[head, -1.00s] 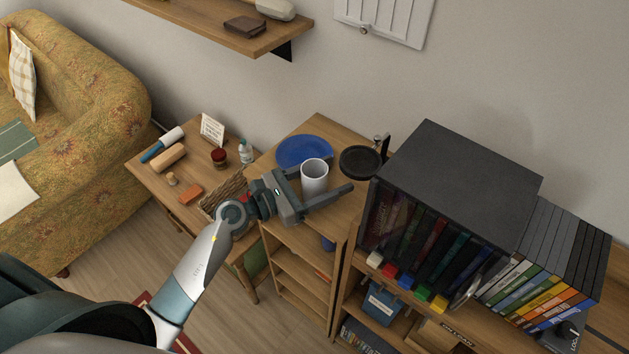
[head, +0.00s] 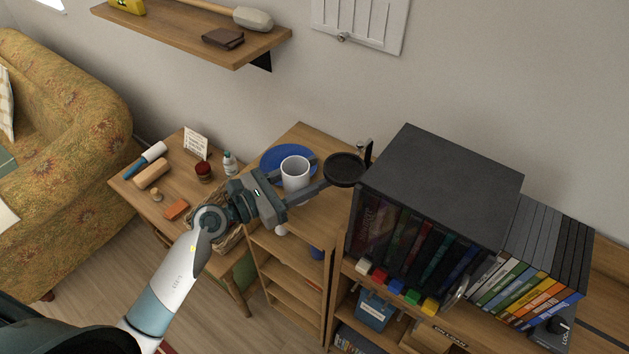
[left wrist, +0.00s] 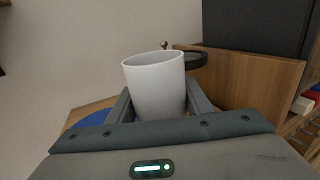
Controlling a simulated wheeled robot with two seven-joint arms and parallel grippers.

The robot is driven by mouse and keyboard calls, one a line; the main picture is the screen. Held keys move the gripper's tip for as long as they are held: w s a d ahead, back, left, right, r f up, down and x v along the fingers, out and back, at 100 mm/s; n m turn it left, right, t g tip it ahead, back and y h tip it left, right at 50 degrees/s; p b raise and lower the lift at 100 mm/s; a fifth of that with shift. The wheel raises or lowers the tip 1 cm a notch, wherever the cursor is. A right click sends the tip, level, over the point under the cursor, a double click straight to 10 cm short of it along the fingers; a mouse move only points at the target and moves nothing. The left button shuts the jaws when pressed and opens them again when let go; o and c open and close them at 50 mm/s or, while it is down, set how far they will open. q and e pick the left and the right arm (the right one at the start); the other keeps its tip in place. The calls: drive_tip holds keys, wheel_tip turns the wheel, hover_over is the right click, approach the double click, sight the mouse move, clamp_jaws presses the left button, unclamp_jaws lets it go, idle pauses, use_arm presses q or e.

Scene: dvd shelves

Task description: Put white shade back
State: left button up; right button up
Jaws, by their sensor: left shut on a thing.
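The white shade (head: 295,173), an open-topped cylinder, is held between the two fingers of my left gripper (head: 303,178). My left gripper is shut on it, above the top of the wooden shelf unit (head: 320,213). The shade is roughly upright, and its lower part is hidden by the gripper. In the left wrist view the shade (left wrist: 156,86) stands between the fingers, slightly tilted. A round black dish-like piece with a short upright post (head: 344,169) is just right of the shade. It also shows behind the shade in the left wrist view (left wrist: 195,60). My right gripper is not in view.
A blue plate (head: 275,160) lies behind the shade. A tall black box of cases (head: 440,180) stands close on the right. A side table on the left holds a red jar (head: 204,172), a bottle (head: 230,163) and a card (head: 196,143). A wall shelf (head: 190,35) is above.

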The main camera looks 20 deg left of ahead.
use_arm(q)
drive_tip(key=b+v, duration=0.7)
drive_tip(key=v, duration=1)
drive_tip(key=shift+a+f, duration=0.2)
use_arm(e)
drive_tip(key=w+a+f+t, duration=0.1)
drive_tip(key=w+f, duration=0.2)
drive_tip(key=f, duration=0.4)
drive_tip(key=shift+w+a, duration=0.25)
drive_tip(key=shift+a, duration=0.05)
use_arm(q)
drive_tip(key=shift+s, duration=0.1)
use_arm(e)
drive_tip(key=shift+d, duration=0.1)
